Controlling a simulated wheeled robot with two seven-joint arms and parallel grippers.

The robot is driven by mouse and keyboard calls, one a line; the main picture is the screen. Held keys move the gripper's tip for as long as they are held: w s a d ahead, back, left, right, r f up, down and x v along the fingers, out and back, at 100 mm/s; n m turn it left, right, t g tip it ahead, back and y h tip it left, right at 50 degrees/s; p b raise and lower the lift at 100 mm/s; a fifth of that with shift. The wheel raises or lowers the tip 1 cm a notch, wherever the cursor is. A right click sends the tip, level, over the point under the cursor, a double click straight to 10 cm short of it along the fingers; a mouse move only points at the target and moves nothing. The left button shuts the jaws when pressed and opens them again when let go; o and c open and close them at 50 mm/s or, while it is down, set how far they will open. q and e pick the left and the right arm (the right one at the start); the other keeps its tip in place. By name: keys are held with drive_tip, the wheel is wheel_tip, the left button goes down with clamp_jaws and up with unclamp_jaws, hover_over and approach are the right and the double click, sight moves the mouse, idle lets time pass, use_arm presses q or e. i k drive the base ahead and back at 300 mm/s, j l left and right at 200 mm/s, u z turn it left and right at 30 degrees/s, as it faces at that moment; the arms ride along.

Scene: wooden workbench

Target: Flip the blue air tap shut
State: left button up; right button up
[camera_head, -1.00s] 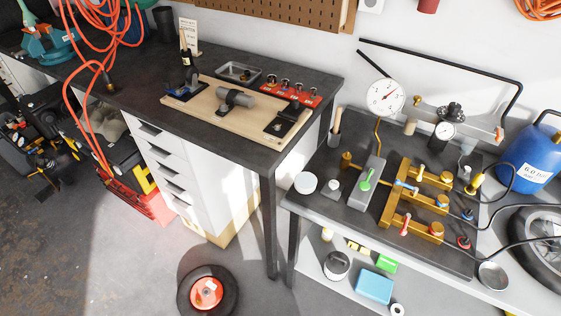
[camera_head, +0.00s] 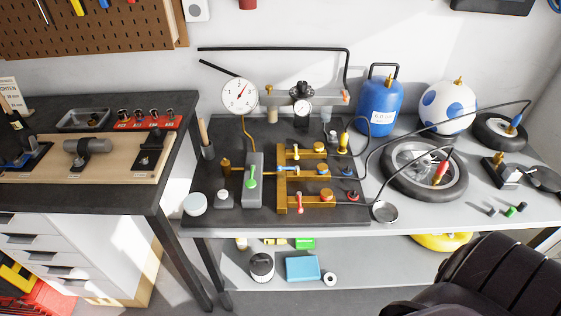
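The blue tap lever (camera_head: 289,168) sits on the middle branch of a brass manifold (camera_head: 281,190) on the bench. Its lever appears to lie roughly along the branch. A red lever (camera_head: 299,203) on the front branch stands across its pipe. A pale lever (camera_head: 296,152) on the back branch also seems to stand across its pipe. A green lever (camera_head: 252,177) is on the grey block (camera_head: 253,194) left of the manifold. Neither of my grippers shows in the view.
A dial gauge (camera_head: 240,95) stands behind the manifold. Black hoses run right to a wheel (camera_head: 424,170), a blue tank (camera_head: 379,108) and a spotted ball (camera_head: 447,106). A dark ribbed object (camera_head: 500,278) fills the lower right.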

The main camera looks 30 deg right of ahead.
sight(279, 167)
drive_tip(key=l+z, duration=0.4)
drive_tip(key=l, duration=1.9)
drive_tip(key=i, duration=0.05)
